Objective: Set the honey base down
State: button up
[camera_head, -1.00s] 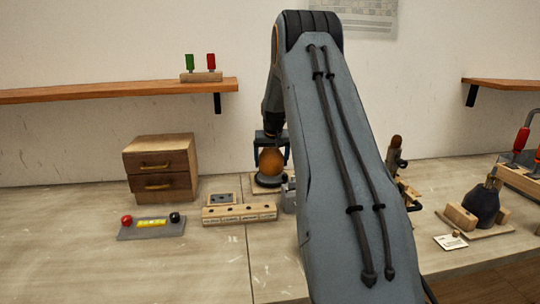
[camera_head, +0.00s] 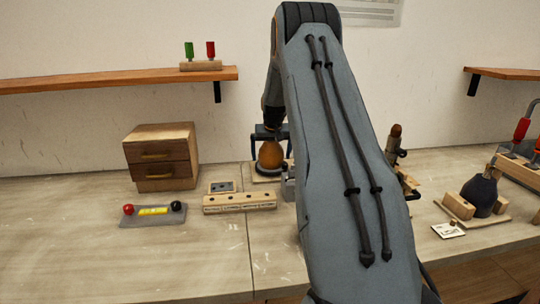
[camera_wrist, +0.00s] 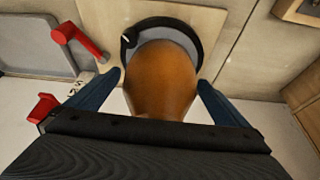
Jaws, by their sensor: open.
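The honey base (camera_head: 271,156) is a rounded amber-brown lamp base near the back of the table. It stands upright, with its foot inside a dark ring on a light wooden board (camera_head: 257,178). In the wrist view the honey base (camera_wrist: 160,78) lies between the blue fingers of my gripper (camera_wrist: 161,82). The fingers are spread, with a small gap on each side. In the head view my gripper (camera_head: 270,146) is above and around the base. The gripper body hides the near end of the base in the wrist view.
A drawer box (camera_head: 160,158) stands to the left. A wooden block with holes (camera_head: 238,203) and a grey tester with red and black knobs (camera_head: 153,213) lie in front. A dark lamp base (camera_head: 480,194) stands at right. A red-handled clamp (camera_wrist: 78,40) is close by.

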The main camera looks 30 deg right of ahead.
aim_at(272, 142)
jog(key=b+v, duration=0.2)
jog(key=v, duration=1)
jog(key=shift+b, duration=0.35)
jog(key=s+a+f+n+y, duration=0.1)
jog(key=s+a+f, duration=0.1)
jog(key=s+a, duration=0.35)
jog(key=s+a+f+n+g, duration=0.1)
jog(key=s+a+f, duration=0.15)
jog(key=a, duration=0.65)
jog(key=s+a+f+n+y, duration=0.1)
jog(key=s+a+f, duration=0.1)
jog(key=s+a, duration=0.35)
jog(key=s+a+f+n, duration=0.1)
jog(key=s+a+f, duration=0.1)
jog(key=s+a, duration=0.3)
jog(key=s+a+f+n+g, duration=0.1)
jog(key=s+a+f, duration=0.1)
jog(key=s+a, duration=0.3)
jog(key=s+a+f, duration=0.2)
jog(key=s+a, duration=0.3)
jog(key=s, duration=0.4)
jog(key=shift+s+n+g, duration=0.15)
jog(key=shift+n+g, duration=0.25)
jog(key=shift+s, duration=0.1)
